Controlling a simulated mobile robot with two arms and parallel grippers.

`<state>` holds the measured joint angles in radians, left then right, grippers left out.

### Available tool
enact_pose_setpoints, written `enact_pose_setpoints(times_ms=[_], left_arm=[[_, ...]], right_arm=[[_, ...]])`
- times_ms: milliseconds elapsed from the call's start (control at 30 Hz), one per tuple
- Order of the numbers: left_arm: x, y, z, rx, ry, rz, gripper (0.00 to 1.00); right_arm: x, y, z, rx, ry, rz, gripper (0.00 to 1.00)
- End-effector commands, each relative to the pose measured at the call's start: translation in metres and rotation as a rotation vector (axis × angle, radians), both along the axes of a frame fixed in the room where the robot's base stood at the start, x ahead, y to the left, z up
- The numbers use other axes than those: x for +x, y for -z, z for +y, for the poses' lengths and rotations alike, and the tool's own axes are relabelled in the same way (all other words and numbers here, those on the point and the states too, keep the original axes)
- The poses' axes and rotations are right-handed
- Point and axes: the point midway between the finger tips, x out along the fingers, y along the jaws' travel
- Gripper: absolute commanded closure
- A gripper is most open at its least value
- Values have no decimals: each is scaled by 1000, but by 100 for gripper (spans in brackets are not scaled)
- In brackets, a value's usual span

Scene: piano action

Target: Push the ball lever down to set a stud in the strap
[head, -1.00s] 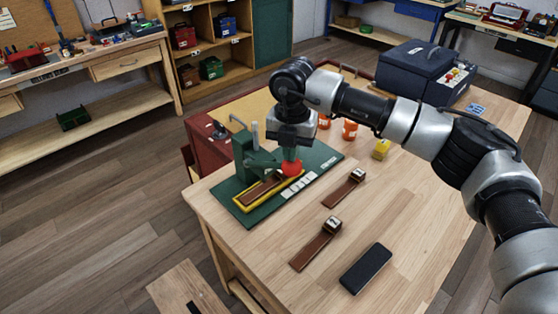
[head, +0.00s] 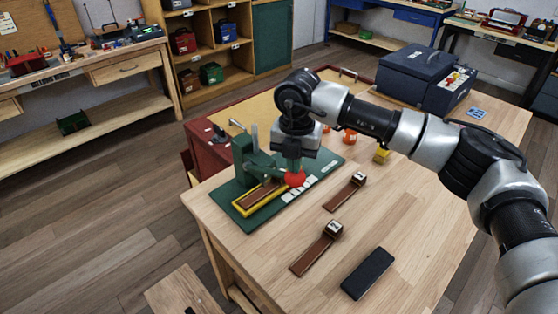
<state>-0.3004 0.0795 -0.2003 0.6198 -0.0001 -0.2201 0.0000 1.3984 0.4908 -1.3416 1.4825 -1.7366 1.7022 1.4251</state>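The green press (head: 243,158) stands on a green base board at the table's left edge. Its lever ends in a red ball (head: 295,179). A brown strap (head: 262,194) lies in the yellow holder (head: 243,211) under the press. My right gripper (head: 294,164) points down at the top of the ball and appears to touch it. The gripper hides part of the ball and lever, and its finger gap cannot be made out. Whether a stud sits in the strap cannot be seen. My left gripper is out of view.
A black flat case (head: 368,273) lies at the front. Orange jars (head: 350,136), a yellow block (head: 382,154) and a dark blue box (head: 425,78) stand farther back.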

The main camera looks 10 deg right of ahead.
Motion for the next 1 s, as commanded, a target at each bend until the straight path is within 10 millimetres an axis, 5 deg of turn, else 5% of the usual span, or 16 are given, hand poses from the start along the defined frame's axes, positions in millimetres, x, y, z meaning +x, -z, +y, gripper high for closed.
enact_pose_setpoints(times_ms=[1000], left_arm=[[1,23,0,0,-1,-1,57]], right_arm=[[-10,29,-7,0,1,0,100]])
